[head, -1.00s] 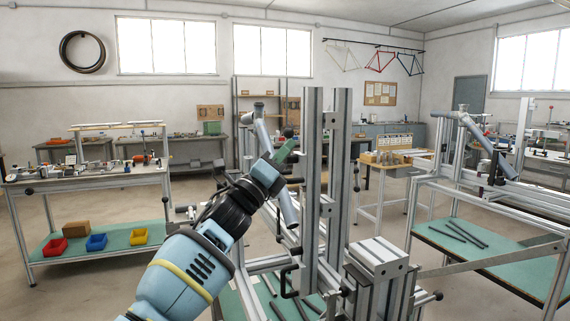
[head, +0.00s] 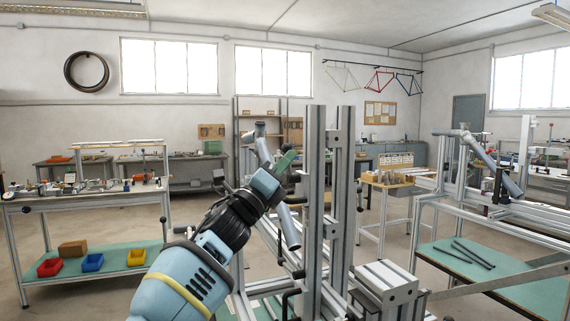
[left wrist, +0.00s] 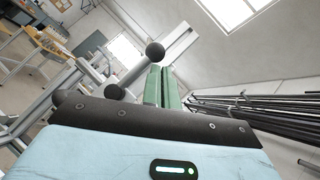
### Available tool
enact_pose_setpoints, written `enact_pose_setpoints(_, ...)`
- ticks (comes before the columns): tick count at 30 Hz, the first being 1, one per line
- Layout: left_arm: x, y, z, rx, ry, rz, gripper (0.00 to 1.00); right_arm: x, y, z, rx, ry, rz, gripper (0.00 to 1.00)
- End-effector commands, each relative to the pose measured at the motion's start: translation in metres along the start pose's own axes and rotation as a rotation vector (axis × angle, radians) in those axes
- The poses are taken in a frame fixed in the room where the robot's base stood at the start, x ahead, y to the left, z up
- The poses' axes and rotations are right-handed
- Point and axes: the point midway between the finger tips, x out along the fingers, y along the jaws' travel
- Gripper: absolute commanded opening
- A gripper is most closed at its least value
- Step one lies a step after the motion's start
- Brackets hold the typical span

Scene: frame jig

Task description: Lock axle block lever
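The frame jig (head: 313,190) stands just right of my left arm, with upright aluminium posts and several black handles. A second dark knob (left wrist: 114,92) is left of the fingers. I cannot tell which is the axle block lever. My right gripper is not in view.
A grey slanted tube (head: 280,205) stands behind my gripper. A second jig (head: 480,200) is at the right, with dark rods on its green shelf (head: 515,270). A workbench (head: 85,200) with coloured bins is at the left. Open floor lies between.

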Motion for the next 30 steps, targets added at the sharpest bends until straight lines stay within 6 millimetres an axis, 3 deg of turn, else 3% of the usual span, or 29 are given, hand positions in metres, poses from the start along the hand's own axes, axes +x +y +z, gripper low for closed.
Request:
enact_pose_setpoints(13,-0.007,-0.002,0.003,0.004,-0.002,-0.005,0.0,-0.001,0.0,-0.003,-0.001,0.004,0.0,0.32)
enact_pose_setpoints(30,-0.068,0.001,0.001,0.001,0.0,0.0,0.0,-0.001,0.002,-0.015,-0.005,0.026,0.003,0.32)
